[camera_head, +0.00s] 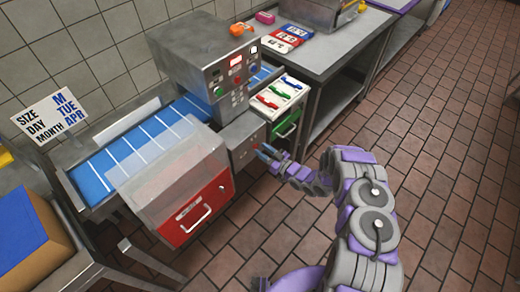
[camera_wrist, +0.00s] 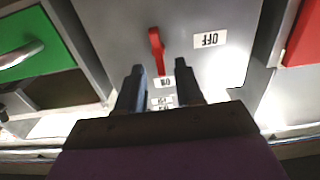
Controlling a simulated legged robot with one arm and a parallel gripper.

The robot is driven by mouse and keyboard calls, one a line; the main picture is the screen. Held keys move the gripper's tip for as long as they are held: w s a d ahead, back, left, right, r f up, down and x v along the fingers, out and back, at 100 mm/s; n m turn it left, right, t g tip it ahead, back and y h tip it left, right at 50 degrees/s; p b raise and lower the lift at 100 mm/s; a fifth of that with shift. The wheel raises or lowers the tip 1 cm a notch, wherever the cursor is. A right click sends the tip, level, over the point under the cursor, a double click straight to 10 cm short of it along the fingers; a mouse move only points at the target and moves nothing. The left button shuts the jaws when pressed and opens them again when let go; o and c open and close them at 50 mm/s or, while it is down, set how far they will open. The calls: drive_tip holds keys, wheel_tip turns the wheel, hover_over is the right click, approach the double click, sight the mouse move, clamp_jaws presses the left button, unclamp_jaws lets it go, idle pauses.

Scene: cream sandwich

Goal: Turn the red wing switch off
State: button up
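The red wing switch (camera_wrist: 157,50) shows in the wrist view on a grey panel (camera_wrist: 115,22). Its long lever points down the picture, toward a white ON label (camera_wrist: 164,82). A white OFF label (camera_wrist: 209,40) is to its right; the labels appear upside down. My gripper (camera_wrist: 160,70) is open and empty, its two dark fingers apart. The lever lies just beyond the fingertips, in line with the gap; I see no clear contact. In the head view my gripper (camera_head: 267,153) is close to the grey panel (camera_head: 243,140); the switch is too small to make out there.
A red drawer (camera_head: 196,209) is left of the panel and a green drawer (camera_head: 287,130) right of it. The grey machine (camera_head: 205,60) stands above, over a blue conveyor (camera_head: 90,178). The tiled floor (camera_head: 440,130) to the right is clear.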

drive_tip(key=shift+x, duration=1.1)
drive_tip(key=shift+c, duration=0.5)
clamp_jaws()
